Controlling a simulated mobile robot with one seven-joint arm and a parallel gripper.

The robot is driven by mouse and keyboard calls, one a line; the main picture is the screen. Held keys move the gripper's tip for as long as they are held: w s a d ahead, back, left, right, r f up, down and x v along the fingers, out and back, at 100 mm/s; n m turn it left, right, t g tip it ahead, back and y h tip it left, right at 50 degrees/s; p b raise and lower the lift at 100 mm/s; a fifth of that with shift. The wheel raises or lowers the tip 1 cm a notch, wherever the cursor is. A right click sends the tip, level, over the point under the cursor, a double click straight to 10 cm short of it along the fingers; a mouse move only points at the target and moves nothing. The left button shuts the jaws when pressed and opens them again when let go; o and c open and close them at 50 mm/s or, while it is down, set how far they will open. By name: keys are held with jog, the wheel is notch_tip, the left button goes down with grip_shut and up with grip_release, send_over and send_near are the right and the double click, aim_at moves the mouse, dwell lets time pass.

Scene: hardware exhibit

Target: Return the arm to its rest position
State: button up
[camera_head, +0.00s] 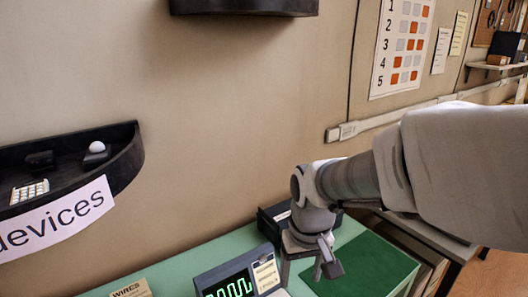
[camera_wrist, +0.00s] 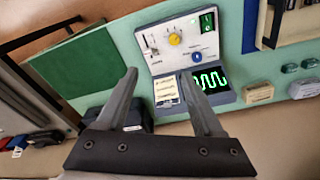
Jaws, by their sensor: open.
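My arm reaches in from the right of the head view, with my gripper (camera_head: 325,258) pointing down beside the grey device with the green display (camera_head: 238,281). In the wrist view my gripper (camera_wrist: 160,90) has its two fingers spread apart with nothing held between them. Beyond the fingers is the device panel (camera_wrist: 172,42) with a yellow knob, a blue knob and a green wave display. In the head view the arm hides part of the dark box (camera_head: 271,222) behind it.
The green table (camera_head: 194,262) carries a dark green mat (camera_head: 366,268) at right and a WIRES card (camera_head: 131,290) in front. A black wall shelf (camera_head: 125,165) labelled "devices" is at left. Another dark shelf (camera_head: 244,6) is overhead. The wall between is bare.

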jog(key=s+d+r+m+t, duration=0.1)
jog(key=s+d+r+t, duration=0.1)
jog(key=s+r, duration=0.3)
jog(key=s+d+r+m+t, duration=0.1)
jog(key=s+d+r+t, duration=0.1)
jog(key=s+d+r, duration=0.2)
jog(key=shift+s+d+r, duration=0.3)
jog(key=shift+s+r, duration=0.05)
jog(key=shift+s, duration=0.55)
dwell(0.8)
